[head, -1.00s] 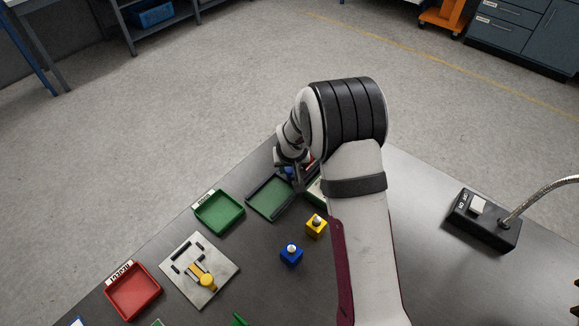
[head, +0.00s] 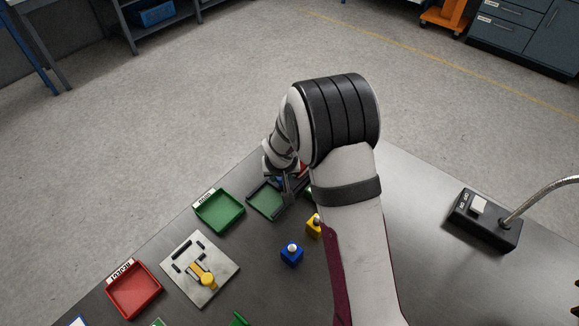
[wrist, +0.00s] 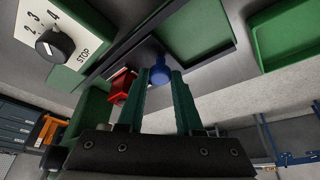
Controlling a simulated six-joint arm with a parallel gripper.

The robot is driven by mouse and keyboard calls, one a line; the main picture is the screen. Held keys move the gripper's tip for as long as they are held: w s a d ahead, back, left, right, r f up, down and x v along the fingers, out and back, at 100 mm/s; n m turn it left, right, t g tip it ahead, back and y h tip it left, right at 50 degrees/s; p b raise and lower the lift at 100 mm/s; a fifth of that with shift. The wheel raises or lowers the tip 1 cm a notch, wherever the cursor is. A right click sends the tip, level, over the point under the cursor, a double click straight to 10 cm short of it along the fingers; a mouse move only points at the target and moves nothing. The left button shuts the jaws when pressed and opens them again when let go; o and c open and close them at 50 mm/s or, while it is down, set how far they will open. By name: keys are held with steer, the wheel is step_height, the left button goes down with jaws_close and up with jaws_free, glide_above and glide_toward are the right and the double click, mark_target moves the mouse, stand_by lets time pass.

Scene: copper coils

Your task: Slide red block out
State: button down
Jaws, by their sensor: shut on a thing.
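A red block (wrist: 122,84) sits left of my gripper's fingers in the wrist view, apart from their tips. Some of its red shows beside my gripper in the head view (head: 304,171). A blue piece (wrist: 160,74) is between the two teal fingertips of my gripper (wrist: 161,80), which is shut on it. In the head view my gripper (head: 284,187) is at the right end of the green-floored tray (head: 264,201). My arm hides much of this spot in the head view.
A dial panel marked STOP (wrist: 72,38) stands left in the wrist view. A green bin (head: 220,211), a metal plate with a yellow knob (head: 201,269) and a red bin (head: 133,289) are left. Blue (head: 291,254) and yellow (head: 313,229) knobbed blocks stand nearer.

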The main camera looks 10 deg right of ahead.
steer(key=s+a, duration=0.6)
steer(key=shift+s+a, duration=0.1)
steer(key=c, duration=0.6)
jaws_free()
steer(key=v, duration=1.5)
steer(key=shift+s+r, duration=0.2)
steer(key=shift+r, duration=0.15)
